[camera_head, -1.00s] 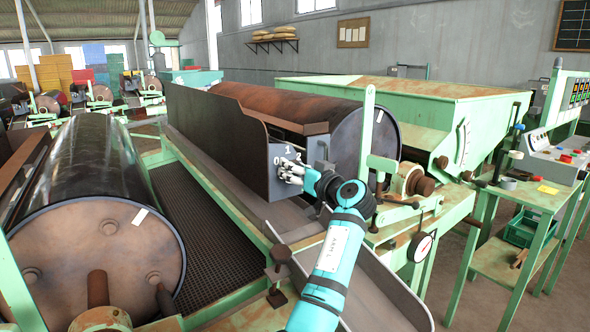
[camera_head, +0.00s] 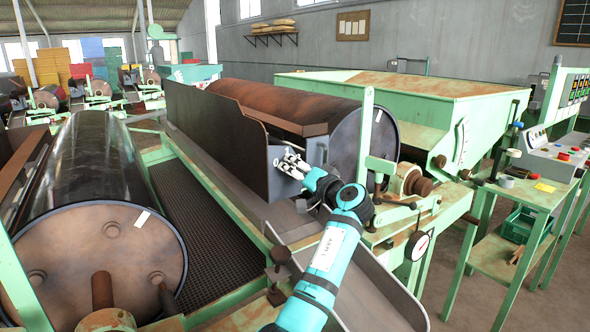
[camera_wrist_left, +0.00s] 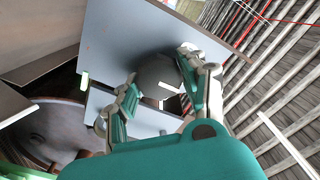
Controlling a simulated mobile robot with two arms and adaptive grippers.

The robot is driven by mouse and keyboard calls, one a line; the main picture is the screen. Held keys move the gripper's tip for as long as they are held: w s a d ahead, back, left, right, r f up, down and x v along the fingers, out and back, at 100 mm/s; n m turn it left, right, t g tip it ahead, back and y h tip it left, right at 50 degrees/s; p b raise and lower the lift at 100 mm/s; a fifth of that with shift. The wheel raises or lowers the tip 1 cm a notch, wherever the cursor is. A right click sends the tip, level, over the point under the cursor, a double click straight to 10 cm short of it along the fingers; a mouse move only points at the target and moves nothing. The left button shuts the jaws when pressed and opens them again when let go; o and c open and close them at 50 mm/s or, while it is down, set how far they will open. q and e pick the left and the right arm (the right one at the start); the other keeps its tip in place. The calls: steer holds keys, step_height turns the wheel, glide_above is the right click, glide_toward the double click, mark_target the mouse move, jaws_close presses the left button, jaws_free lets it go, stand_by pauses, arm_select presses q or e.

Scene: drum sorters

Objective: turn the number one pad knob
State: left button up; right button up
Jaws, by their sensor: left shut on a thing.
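The pad knob (camera_wrist_left: 157,72) is a dark round knob with a white mark, on a grey end plate (camera_wrist_left: 118,42) in the left wrist view. The same end plate (camera_head: 283,192) faces me at the near end of the long brown trough in the head view. My left gripper (camera_wrist_left: 162,88) is shut on the knob, one finger at each side of it. My right gripper is not in view.
A brown drum (camera_head: 365,143) with a dark rim stands just right of the plate. A large dark drum (camera_head: 100,250) lies at the left, with a mesh walkway (camera_head: 205,230) between. A green hopper (camera_head: 400,105) and control desk (camera_head: 550,155) stand at the right.

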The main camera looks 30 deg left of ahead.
arm_select(q)
steer(key=shift+r, duration=0.1)
stand_by(0.3)
steer(key=o, duration=1.2)
steer(key=v, duration=1.2)
